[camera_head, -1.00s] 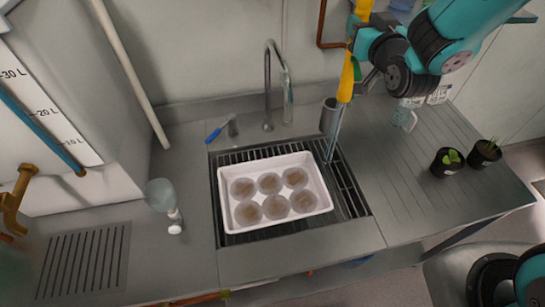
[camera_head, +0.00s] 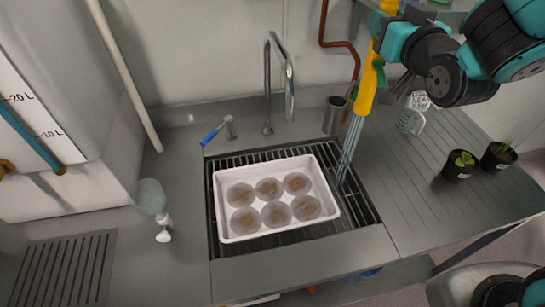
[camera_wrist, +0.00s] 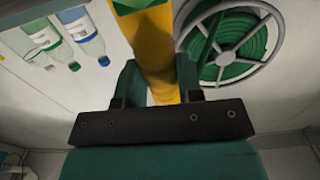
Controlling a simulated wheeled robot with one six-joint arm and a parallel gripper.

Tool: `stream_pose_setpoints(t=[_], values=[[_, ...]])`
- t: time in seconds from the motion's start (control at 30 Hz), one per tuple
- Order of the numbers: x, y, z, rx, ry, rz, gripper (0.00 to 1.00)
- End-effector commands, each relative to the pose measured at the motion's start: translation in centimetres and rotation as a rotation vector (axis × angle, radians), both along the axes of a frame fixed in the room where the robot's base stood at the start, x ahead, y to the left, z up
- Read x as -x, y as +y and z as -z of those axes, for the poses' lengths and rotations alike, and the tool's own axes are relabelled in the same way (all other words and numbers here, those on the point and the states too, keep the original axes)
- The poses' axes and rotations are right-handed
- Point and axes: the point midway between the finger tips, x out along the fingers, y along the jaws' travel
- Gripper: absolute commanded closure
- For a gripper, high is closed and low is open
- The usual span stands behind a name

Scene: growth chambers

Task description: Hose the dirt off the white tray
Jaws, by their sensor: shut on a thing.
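The white tray (camera_head: 224,215) lies on the dark grate (camera_head: 365,207) over the sink. Several round brown dirt patches (camera_head: 276,214) cover its floor. My gripper (camera_head: 380,52) is up at the right of the tap and shut on a yellow spray wand (camera_head: 367,92). The wand also shows between the fingers in the wrist view (camera_wrist: 157,60). It points down, and thin pale streaks of water (camera_head: 348,155) run from its lower end to the grate just right of the tray. They seem to land beside the tray, not on the dirt.
A tap (camera_head: 268,90) and a grey cup (camera_head: 334,115) stand behind the grate. A blue-handled lever (camera_head: 214,133) is at back left, a bottle (camera_head: 152,200) further left. Two potted plants (camera_head: 459,165) are at right. A green hose reel (camera_wrist: 232,45) hangs in the wrist view.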

Motion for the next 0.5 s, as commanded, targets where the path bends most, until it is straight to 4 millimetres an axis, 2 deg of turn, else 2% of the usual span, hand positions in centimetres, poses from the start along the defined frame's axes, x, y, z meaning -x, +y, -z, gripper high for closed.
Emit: stream_pose_setpoints(t=[0.5], values=[[1.9,-0.3,0.3,0.001,-0.006,-0.005,0.95]])
